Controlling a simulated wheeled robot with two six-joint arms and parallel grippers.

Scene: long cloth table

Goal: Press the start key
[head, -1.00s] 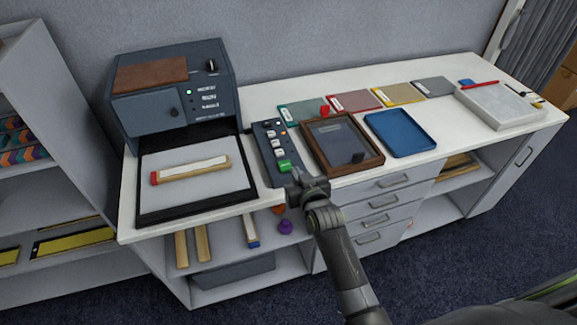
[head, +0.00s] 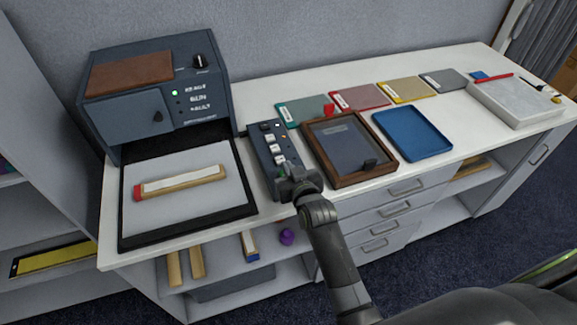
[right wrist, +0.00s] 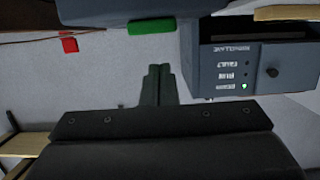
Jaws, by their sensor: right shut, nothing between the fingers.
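A slim dark control panel (head: 259,135) with a column of pale keys lies on the table beside the blue-grey machine (head: 150,90). The machine's top lamp (head: 175,93), by the READY label, glows green. My left gripper is not in view.
A red-ended wooden bar (head: 180,182) with a white strip lies on the machine's pale bed (head: 232,205). Right of the panel are a brown wooden frame (head: 388,158) with a dark pane and a blue tray (head: 412,136). Coloured sheets lie behind them.

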